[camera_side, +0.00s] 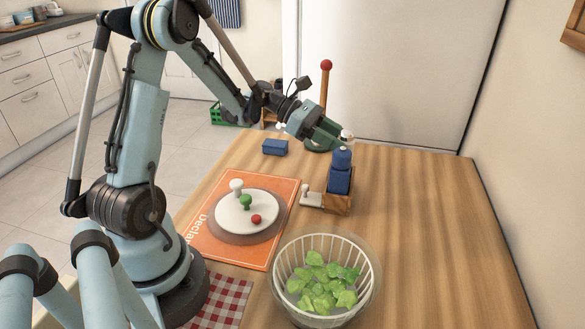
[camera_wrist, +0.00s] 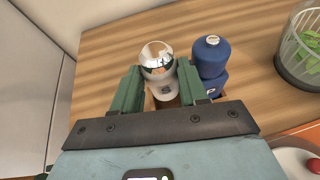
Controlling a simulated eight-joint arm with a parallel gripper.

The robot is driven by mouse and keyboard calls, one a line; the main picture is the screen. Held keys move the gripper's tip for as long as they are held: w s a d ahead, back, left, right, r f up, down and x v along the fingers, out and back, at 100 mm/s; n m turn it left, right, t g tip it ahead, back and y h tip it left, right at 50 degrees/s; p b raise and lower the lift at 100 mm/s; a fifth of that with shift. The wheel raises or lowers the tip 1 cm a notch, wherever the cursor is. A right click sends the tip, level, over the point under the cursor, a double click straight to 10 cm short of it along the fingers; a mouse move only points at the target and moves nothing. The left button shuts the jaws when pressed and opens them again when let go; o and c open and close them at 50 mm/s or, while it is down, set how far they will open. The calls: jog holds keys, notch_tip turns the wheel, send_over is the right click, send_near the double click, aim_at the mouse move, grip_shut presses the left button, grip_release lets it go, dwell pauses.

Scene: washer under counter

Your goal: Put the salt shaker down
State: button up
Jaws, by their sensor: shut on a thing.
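My gripper (camera_side: 332,134) is shut on the salt shaker, with its green fingers on either side of the shaker's body. The shaker's lower end is hidden.
A post with a red knob (camera_side: 325,85) on a green base stands behind my gripper. A blue block (camera_side: 275,147) lies left. A white basket of leaves (camera_side: 325,280) stands in front, and an orange mat (camera_side: 277,186) with a round board lies front left. The right side of the table is clear.

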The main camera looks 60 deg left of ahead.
jog(key=shift+f, duration=2.75)
jog(key=shift+f, duration=0.15)
jog(key=o, duration=1.1)
jog(key=v, duration=1.2)
